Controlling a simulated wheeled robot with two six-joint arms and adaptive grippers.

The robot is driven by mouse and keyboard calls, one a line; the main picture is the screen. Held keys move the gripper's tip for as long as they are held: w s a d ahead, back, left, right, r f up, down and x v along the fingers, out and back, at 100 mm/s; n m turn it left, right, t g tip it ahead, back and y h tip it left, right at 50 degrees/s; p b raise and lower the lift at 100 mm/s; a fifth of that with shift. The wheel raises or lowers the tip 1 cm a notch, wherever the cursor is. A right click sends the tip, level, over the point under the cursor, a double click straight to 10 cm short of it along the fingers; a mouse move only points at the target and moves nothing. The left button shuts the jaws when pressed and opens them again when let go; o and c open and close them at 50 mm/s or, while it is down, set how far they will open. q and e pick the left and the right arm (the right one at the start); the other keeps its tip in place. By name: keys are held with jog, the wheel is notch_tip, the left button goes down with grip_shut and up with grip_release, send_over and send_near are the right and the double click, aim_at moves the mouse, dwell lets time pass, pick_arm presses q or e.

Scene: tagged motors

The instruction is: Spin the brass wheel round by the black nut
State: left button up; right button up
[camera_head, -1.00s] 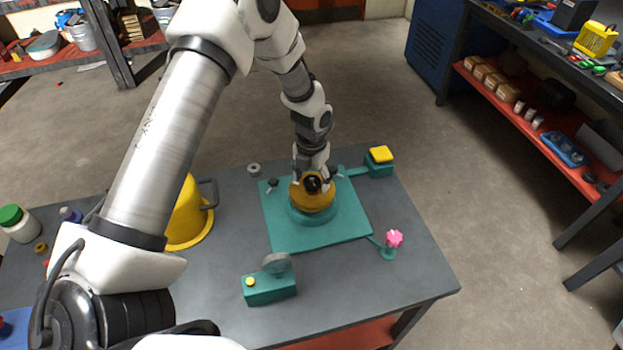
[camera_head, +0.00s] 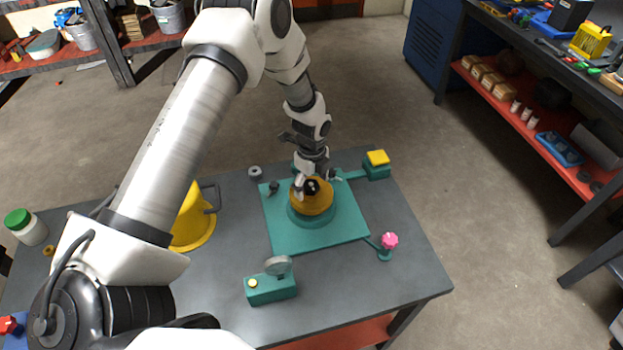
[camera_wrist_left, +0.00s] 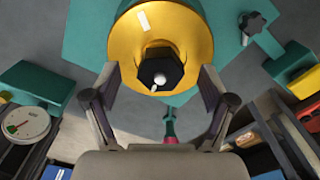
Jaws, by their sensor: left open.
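The brass wheel (camera_head: 318,208) lies flat on a round teal base in the middle of the teal plate (camera_head: 285,240). The black nut (camera_head: 311,186) stands at the wheel's centre. In the left wrist view the nut (camera_wrist_left: 160,70) is hexagonal with a pale pin, and the wheel (camera_wrist_left: 190,35) carries a white mark. My left gripper (camera_head: 316,183) is over the wheel, open. In the left wrist view its fingertips (camera_wrist_left: 159,82) are spread to either side of the nut, with visible gaps, apart from it. My right gripper is not in view.
A yellow-topped teal block (camera_head: 377,160), a pink knob (camera_head: 390,241) and a teal box with a gauge (camera_head: 271,288) surround the plate. A small grey ring (camera_head: 255,172) lies behind. The table's right front is clear.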

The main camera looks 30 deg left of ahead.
pick_arm(q)
jog(key=c, duration=1.1)
jog(key=shift+f+m+b, duration=0.15)
jog(key=shift+m+b, duration=0.15)
jog(key=shift+b, duration=0.1)
jog(key=shift+c, duration=0.2)
jog(key=m+b, duration=0.1)
jog(key=m, duration=0.3)
jog(key=shift+f+b, duration=0.1)
jog(key=shift+b, duration=0.3)
jog(key=m+b, duration=0.1)
jog(key=m, duration=0.3)
jog(key=shift+m, duration=0.3)
jog(key=m, duration=0.4)
jog(key=shift+s, duration=0.1)
jog(key=shift+r+m, duration=0.25)
jog(key=shift+m, duration=0.55)
jog(key=o, duration=1.1)
jog(key=shift+a, duration=0.1)
jog(key=shift+o, duration=0.2)
